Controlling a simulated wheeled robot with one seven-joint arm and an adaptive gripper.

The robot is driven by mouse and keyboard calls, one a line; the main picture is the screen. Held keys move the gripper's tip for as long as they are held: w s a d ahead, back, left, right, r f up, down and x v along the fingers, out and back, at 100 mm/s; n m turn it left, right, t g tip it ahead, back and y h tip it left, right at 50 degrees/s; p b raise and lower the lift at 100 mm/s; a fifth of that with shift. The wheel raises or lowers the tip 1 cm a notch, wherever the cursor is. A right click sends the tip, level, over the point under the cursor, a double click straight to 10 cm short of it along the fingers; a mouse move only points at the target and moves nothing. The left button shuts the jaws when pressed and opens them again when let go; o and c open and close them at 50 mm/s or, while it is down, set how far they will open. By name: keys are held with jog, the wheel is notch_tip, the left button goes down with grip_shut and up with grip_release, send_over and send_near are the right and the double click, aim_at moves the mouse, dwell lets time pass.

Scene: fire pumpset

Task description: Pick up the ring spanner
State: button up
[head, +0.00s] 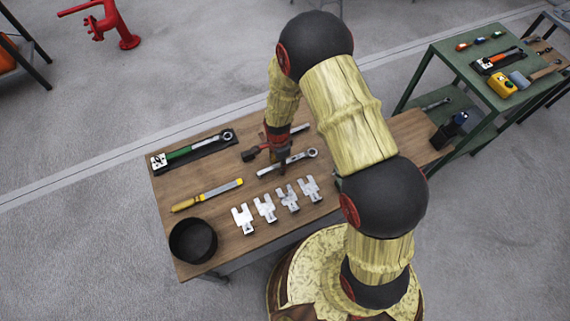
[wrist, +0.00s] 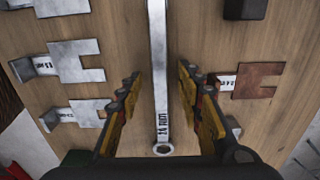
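The ring spanner (head: 286,163) is a long silver bar with a ring at one end, lying on the wooden table. In the wrist view the spanner (wrist: 159,70) runs lengthwise between my two fingers, with a size mark and a round hole near the bottom. My gripper (head: 282,168) points down over the spanner's middle. In the wrist view my gripper (wrist: 159,85) is open, its fingers apart on both sides of the bar with gaps showing. I cannot tell how far the fingertips are above the table.
Several silver fork-ended pieces (head: 265,208) stand in a row nearer me. A reddish-brown fork piece (wrist: 258,80) lies on the other side. A yellow-handled file (head: 207,195), a black round bowl (head: 193,241) and a green-handled torque wrench (head: 194,150) occupy the table's left part.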

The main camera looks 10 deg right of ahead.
jog(key=c, duration=0.3)
grip_shut()
dwell(0.7)
